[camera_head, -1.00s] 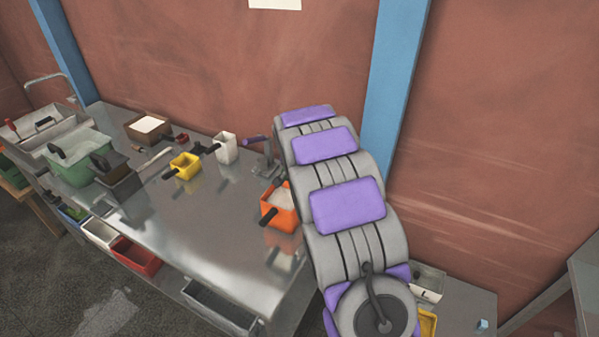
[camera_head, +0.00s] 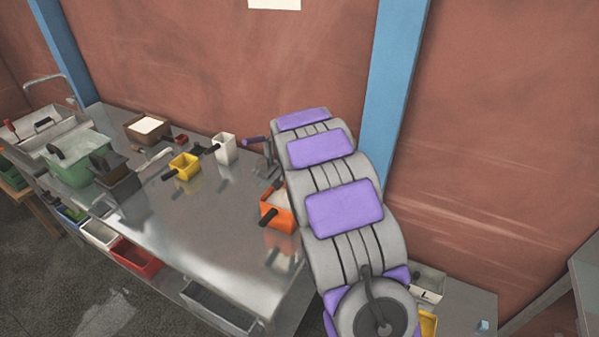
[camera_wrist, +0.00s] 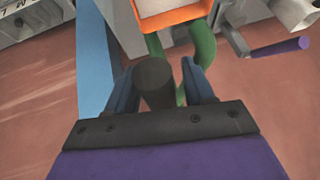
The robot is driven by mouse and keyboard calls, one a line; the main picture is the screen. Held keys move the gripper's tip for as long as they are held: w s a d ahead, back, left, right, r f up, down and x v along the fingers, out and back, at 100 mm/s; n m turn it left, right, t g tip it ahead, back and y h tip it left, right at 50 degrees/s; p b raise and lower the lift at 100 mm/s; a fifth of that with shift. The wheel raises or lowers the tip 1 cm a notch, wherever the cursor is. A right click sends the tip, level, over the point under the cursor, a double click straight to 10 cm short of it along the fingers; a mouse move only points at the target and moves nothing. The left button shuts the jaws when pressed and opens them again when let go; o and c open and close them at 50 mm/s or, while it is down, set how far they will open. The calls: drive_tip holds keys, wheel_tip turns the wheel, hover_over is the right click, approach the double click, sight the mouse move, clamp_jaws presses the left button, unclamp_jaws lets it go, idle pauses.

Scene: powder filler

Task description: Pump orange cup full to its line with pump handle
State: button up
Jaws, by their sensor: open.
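The orange cup (camera_head: 275,222) stands on the metal bench beside my arm, with pale powder inside and a dark handle pointing to the lower left. Its rim shows at the top of the wrist view (camera_wrist: 180,18). The pump handle (camera_head: 254,140) is a purple bar on a grey mechanism behind the cup, and it shows at right in the wrist view (camera_wrist: 281,47). My gripper (camera_wrist: 172,80) is open. A dark cylinder (camera_wrist: 156,84) appears between its fingers; I cannot tell whether they touch it. My arm hides the gripper in the head view. The cup's fill line is not visible.
A yellow cup (camera_head: 185,168) and a white cup (camera_head: 224,149) stand left of the pump. A green tub (camera_head: 75,170) and a brown box (camera_head: 146,139) are farther left. A green pipe (camera_wrist: 204,45) curves close behind my fingers. The bench's front middle is clear.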

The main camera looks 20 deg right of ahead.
drive_tip(key=shift+r, duration=0.15)
drive_tip(key=v, duration=1.7)
drive_tip(key=shift+a, duration=0.1)
